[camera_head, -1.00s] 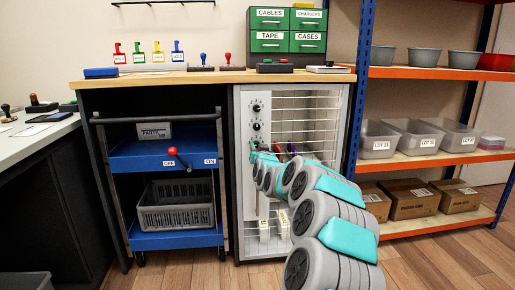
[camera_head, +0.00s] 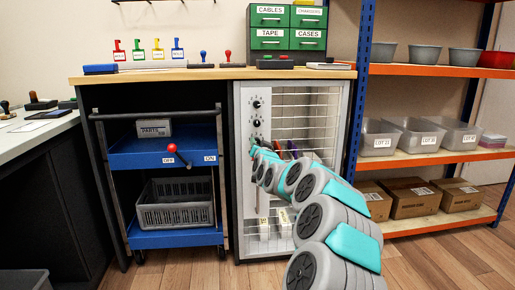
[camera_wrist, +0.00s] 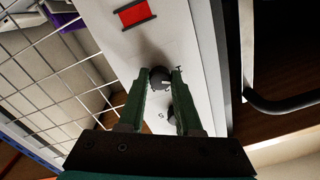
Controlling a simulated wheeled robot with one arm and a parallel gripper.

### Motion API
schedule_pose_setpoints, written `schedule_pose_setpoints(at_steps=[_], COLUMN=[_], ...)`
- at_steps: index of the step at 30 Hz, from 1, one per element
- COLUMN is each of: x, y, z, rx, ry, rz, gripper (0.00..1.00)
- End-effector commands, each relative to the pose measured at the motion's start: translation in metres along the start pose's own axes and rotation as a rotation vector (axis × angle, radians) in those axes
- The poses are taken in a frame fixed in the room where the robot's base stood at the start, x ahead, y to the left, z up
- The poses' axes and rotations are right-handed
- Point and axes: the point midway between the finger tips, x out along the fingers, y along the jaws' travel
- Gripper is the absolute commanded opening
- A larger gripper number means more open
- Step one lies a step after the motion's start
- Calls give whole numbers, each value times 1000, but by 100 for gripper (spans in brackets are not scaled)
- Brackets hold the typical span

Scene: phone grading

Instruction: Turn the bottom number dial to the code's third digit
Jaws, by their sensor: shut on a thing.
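The white dial panel is the left strip of the wire-front cabinet (camera_head: 246,190). In the head view, the top dial (camera_head: 257,104) and the middle dial (camera_head: 257,123) are in sight, both dark and round. The bottom dial is hidden there behind my arm. In the wrist view, a dark dial (camera_wrist: 160,82), which looks like the bottom one, sits between my fingertips. My gripper (camera_wrist: 160,76) is shut on it, with one green finger on each side. A second dial (camera_wrist: 173,116) shows partly behind the fingers. The digits are too small to read.
A red rectangle (camera_wrist: 135,12) lies on the panel beyond the dial in the wrist view. The wire mesh (camera_wrist: 60,75) runs alongside. A blue cart (camera_head: 150,160) with a red-knobbed lever (camera_head: 172,149) stands left of the cabinet. Shelves with bins (camera_head: 379,139) stand right.

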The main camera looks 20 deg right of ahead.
Motion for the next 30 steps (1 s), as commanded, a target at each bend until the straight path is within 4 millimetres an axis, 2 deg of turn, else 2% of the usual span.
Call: schedule_pose_setpoints(at_steps=[15,30], x=[0,0], y=[0,0], z=[0,0], rx=[336,403], ry=[10,9], rz=[-3,-1], gripper=[0,0])
